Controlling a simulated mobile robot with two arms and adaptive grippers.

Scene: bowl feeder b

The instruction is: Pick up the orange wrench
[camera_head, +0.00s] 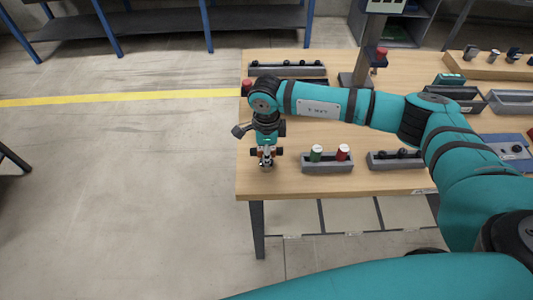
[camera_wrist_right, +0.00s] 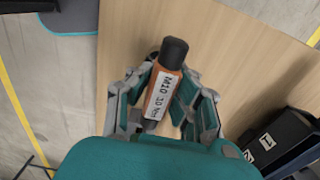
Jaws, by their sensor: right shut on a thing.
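The orange wrench (camera_wrist_right: 165,92) has a black end and a white label reading M10 with smaller text. In the right wrist view it sits between the two fingers of my right gripper (camera_wrist_right: 166,100), which is shut on it. In the head view my right gripper (camera_head: 267,158) points down at the near left corner area of the wooden table (camera_head: 300,186). The wrench is mostly hidden there by the gripper. I cannot tell whether it touches the tabletop. My left gripper is not in view.
A grey holder (camera_head: 327,167) with a green and a red-capped item stands just right of the gripper. Another grey holder (camera_head: 396,165) with black items is farther right. A long holder (camera_head: 287,71) lies at the back. The table's left edge is close.

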